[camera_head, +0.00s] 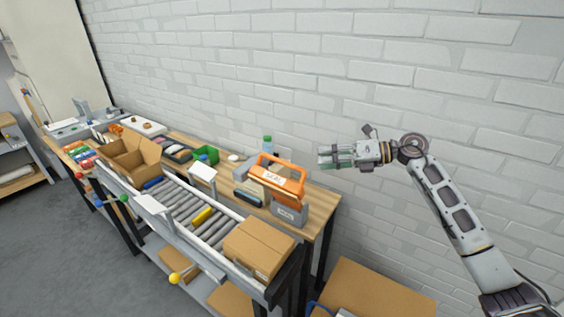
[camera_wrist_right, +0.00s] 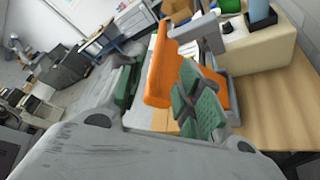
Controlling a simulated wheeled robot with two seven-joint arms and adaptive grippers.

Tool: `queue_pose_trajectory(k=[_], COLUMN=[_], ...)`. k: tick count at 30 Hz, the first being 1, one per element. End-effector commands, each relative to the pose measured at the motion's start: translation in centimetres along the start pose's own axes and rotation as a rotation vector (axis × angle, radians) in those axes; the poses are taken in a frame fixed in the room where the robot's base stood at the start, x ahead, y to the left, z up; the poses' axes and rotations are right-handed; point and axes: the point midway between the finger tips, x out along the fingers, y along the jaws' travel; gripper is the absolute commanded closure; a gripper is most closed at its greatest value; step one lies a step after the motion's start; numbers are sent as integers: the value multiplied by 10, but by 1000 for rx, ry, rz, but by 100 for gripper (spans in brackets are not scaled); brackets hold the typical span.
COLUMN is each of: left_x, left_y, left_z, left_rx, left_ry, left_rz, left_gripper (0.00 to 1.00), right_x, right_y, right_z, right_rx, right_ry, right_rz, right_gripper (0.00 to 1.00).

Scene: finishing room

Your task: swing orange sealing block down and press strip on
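The orange sealing block (camera_head: 283,180) is an orange frame with a white label, on a grey base (camera_head: 289,213) at the right end of the wooden bench. It stands raised and tilted. My right gripper (camera_head: 322,156) is in the air to the right of and above it, fingers pointing left. In the right wrist view its green-padded fingers (camera_wrist_right: 165,95) are apart, with the orange bar (camera_wrist_right: 161,68) seen beyond the gap. I see no contact. I cannot make out a strip. My left gripper is out of view.
A closed cardboard box (camera_head: 258,247) sits at the near end of the roller conveyor (camera_head: 183,207). A brick wall (camera_head: 330,70) runs close behind. Another carton (camera_head: 375,290) is at lower right.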

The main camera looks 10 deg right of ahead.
Motion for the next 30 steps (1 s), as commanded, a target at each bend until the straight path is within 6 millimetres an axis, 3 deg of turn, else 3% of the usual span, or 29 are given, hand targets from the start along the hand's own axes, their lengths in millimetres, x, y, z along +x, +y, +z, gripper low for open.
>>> queue_pose_trajectory(k=[16, 30], left_x=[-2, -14], left_y=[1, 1], left_z=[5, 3], left_rx=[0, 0], left_ry=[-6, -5], left_rz=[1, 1], left_gripper=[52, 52], right_x=[6, 51], right_y=[0, 1], right_z=[0, 1], right_rx=[1, 2], right_ry=[-1, -1], right_rz=[2, 3], right_gripper=[65, 65])
